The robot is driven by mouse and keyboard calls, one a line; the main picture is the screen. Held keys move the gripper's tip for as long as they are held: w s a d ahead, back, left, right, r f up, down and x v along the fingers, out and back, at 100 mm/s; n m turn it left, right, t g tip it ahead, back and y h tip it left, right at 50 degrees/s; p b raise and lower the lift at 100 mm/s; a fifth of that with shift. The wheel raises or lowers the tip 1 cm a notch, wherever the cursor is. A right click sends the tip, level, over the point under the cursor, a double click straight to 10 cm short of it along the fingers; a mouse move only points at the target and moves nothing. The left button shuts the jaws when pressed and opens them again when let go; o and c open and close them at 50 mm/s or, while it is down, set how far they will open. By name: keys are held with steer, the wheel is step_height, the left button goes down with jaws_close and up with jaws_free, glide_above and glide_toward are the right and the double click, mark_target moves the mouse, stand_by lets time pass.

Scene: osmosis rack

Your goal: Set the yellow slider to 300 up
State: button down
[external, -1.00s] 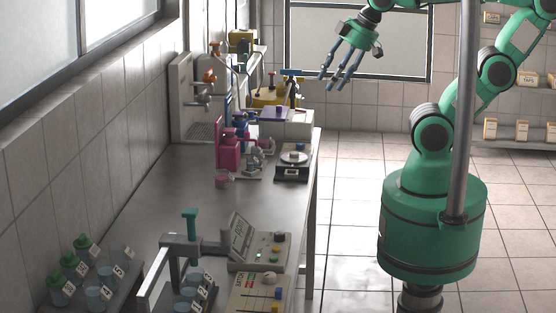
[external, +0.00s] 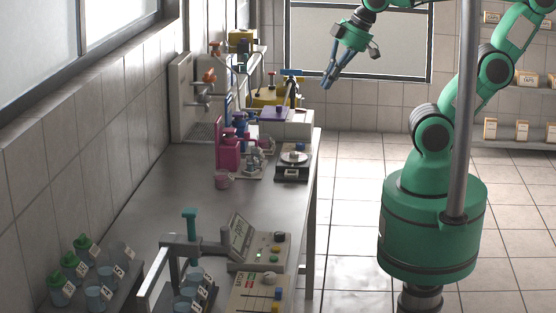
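My gripper (external: 328,83) is at the upper middle of the external view, in front of the window and high above the far end of the bench. Its blue-grey fingers are together and hold nothing that I can see. The yellow knob is partly cut off by the picture edge. Its scale marks are too small to read. My gripper is far from this panel.
A console (external: 262,252) with coloured buttons stands behind the panel. A press-like stand (external: 190,240) and jars with green lids (external: 82,247) are to its left. A balance (external: 293,165) and a pink device (external: 228,150) stand farther back. The middle of the bench (external: 170,200) is clear.

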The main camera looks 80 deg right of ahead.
mark_target(275, 309)
steer(key=w+a+f+n+g+b, duration=0.1)
steer(key=w+a+f+n, duration=0.25)
steer(key=a+n, duration=0.4)
steer(key=w+a+f+n, duration=0.3)
steer(key=a+f+n, duration=0.15)
steer(key=a, duration=0.55)
steer(key=w+a+f+n+g+b, duration=0.1)
steer(key=w+a+f+n, duration=0.25)
steer(key=a+n, duration=0.45)
steer(key=s+a+f+n, duration=0.3)
steer(key=a+f+n, duration=0.2)
steer(key=a, duration=0.4)
steer(key=s+a+f+n, duration=0.4)
steer(key=a+f, duration=0.3)
steer(key=a, duration=0.2)
steer(key=s+a+f+n, duration=0.4)
steer(key=a+f+n, duration=0.1)
steer(key=a, duration=0.3)
steer(key=shift+s+a+f+n+g+b, duration=0.15)
steer(key=shift+a+f+n+g+b, duration=0.2)
steer(key=shift+f, duration=0.2)
steer(key=shift+f, duration=0.1)
steer(key=w+f+b, duration=0.3)
steer(key=w+f, duration=0.3)
steer(key=f, duration=0.3)
steer(key=shift+w+f+b, duration=0.2)
steer(key=shift+f+b, duration=0.05)
steer(key=shift+b, duration=0.15)
